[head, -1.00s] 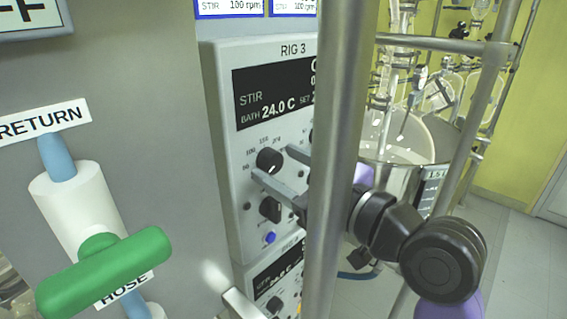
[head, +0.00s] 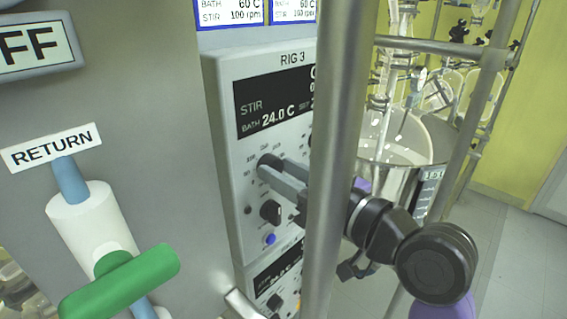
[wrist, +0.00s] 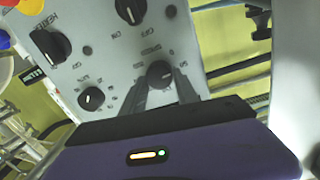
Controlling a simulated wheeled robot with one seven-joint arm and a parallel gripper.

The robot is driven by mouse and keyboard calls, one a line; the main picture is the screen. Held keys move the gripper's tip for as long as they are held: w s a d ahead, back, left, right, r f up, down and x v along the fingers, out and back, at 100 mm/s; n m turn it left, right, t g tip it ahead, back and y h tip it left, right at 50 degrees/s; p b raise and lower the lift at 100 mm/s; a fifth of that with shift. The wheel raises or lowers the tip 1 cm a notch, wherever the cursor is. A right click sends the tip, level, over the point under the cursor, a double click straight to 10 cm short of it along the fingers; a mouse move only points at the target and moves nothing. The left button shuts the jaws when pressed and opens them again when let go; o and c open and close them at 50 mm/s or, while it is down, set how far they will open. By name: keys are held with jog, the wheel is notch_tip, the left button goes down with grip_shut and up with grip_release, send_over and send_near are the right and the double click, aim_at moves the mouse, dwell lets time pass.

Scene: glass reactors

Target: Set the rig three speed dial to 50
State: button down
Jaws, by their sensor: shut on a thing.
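The RIG 3 control panel (head: 228,130) is a grey box with a dark display reading STIR and BATH 24.0 C. Its upper-left black speed dial (head: 267,162), ringed by a printed scale, is between the fingertips of my gripper (head: 276,172). In the wrist view the dial (wrist: 160,72) shows at the tips of my gripper (wrist: 158,80), which is shut on it. The fingers partly cover the dial and its scale, so I cannot read its setting.
A metal post (head: 335,150) stands in front of my arm and hides the panel's right side. A black knob (head: 270,211) and a blue button (head: 269,239) sit below the dial. A green valve handle (head: 122,280) is at lower left. A glass reactor bath stands behind at right.

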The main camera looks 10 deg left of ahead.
jog(key=shift+m, duration=0.3)
jog(key=c, duration=0.9)
grip_release()
jog(key=b+v, duration=0.2)
jog(key=v, duration=0.6)
